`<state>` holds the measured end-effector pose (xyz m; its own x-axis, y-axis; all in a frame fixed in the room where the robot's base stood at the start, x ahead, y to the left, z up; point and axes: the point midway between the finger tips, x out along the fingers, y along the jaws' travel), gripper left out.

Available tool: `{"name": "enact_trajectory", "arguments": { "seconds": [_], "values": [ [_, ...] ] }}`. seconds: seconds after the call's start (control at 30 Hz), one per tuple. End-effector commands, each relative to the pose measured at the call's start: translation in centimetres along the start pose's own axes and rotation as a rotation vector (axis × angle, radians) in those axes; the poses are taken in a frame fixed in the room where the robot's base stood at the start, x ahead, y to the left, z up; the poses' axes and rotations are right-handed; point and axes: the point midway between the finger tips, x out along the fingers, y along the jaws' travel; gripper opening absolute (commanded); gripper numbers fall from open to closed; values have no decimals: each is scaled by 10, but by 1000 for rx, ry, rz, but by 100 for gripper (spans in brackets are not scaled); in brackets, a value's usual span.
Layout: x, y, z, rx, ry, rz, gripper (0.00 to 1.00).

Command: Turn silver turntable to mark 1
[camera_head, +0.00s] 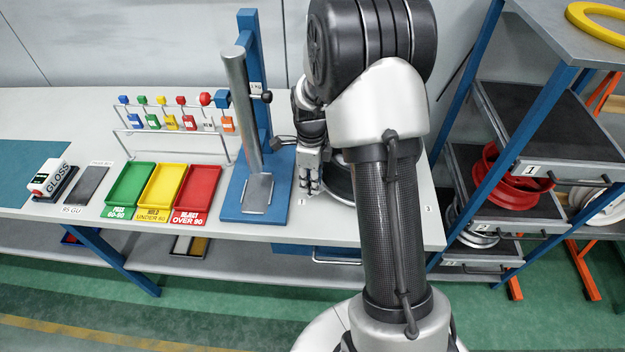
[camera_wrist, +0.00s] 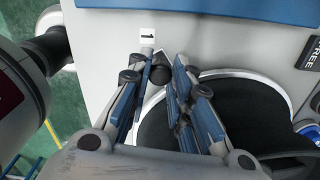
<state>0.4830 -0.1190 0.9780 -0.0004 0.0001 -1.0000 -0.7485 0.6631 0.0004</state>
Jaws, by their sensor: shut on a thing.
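The silver turntable (camera_head: 338,183) sits on the bench at the front, partly hidden behind my arm. The wrist view shows its black top and pale silver rim (camera_wrist: 240,112). My gripper (camera_head: 311,187) is low at the turntable's left side. In the wrist view my gripper (camera_wrist: 164,64) is shut on a small dark knob (camera_wrist: 159,74) at the turntable's edge. The white mark 1 label (camera_wrist: 147,33) lies on the bench just beyond the fingertips. Mark 1 (camera_head: 302,202) also shows below the fingers in the head view. The exact alignment with the mark is hard to tell.
A blue press stand (camera_head: 251,190) with a metal column rises close left of my gripper. Green, yellow and red trays (camera_head: 198,190) lie further left. A mark 3 label (camera_head: 428,209) is on the bench right of my arm. Shelves with wheel rims (camera_head: 510,185) stand right.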

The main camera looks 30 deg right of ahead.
Motion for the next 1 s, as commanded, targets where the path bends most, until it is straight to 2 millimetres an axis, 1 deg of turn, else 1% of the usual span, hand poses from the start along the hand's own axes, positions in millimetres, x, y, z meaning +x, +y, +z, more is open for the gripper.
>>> {"name": "enact_trajectory", "arguments": {
  "seconds": [0.3,0.33,0.63,0.9,1.0],
  "values": [
    [0,-1,0,0,-1,-2,0],
    [0,-1,0,0,-1,-2,22],
    [0,0,0,0,0,-1,41],
    [0,0,0,0,0,0,41],
    [-5,-1,0,0,-1,-2,41]
  ]
}}
